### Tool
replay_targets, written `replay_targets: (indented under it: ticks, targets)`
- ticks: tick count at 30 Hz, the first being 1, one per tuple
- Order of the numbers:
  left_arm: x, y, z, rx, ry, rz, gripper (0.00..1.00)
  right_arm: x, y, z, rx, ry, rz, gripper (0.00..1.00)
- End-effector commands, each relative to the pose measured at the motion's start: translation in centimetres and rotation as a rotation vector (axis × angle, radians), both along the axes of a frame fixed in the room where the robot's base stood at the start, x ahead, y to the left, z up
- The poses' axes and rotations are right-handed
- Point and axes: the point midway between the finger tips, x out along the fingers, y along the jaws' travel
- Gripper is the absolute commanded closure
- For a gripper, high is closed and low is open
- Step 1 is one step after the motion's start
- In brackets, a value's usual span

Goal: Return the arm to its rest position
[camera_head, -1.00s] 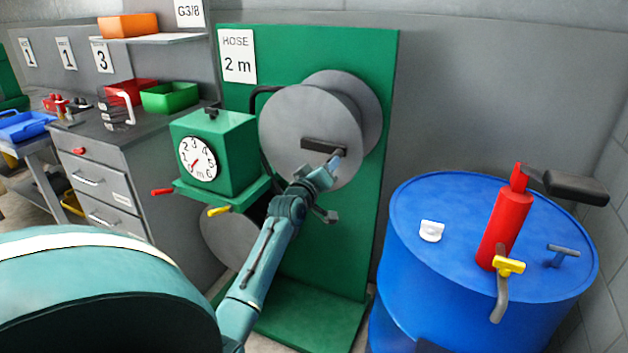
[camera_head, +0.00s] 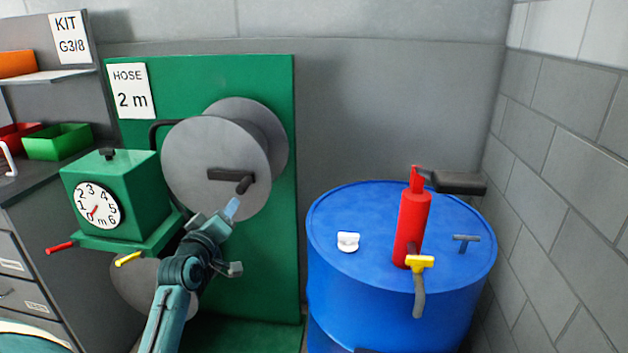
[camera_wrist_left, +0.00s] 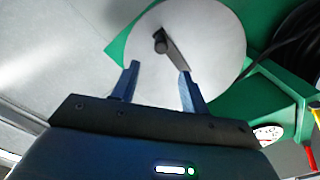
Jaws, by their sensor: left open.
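My left gripper (camera_head: 232,208) is in front of the grey hose reel (camera_head: 205,150), just below the reel's dark crank handle (camera_head: 243,184). In the left wrist view the gripper (camera_wrist_left: 157,85) is open, with its two blue fingers apart and nothing between them. The crank (camera_wrist_left: 172,50) shows beyond the fingertips on the pale reel disc (camera_wrist_left: 215,35), apart from the fingers as far as I can tell. My left arm reaches up from the lower left of the head view. My right gripper is not in view.
A green meter box (camera_head: 125,195) with a dial, red lever (camera_head: 60,247) and yellow lever (camera_head: 128,259) stands left of the arm. A blue drum (camera_head: 335,285) with a red hand pump (camera_head: 412,225) stands at right. Grey wall (camera_head: 390,110) lies behind.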

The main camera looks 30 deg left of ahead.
Motion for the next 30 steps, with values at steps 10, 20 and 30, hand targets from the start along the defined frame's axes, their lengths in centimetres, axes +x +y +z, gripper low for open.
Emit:
replay_targets:
  ticks: [10, 20, 30]
  targets:
    - [-1.4, -5.3, -5.3, 0.133, 0.148, -0.099, 0.55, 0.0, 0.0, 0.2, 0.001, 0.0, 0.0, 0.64]
    - [-12.7, -22.6, -18.9, 0.491, 0.488, -0.489, 0.55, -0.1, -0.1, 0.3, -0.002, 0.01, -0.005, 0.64]
    - [-23.2, -32.6, -22.9, 0.635, 0.59, -0.755, 0.55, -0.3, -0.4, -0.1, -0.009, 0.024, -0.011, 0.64]
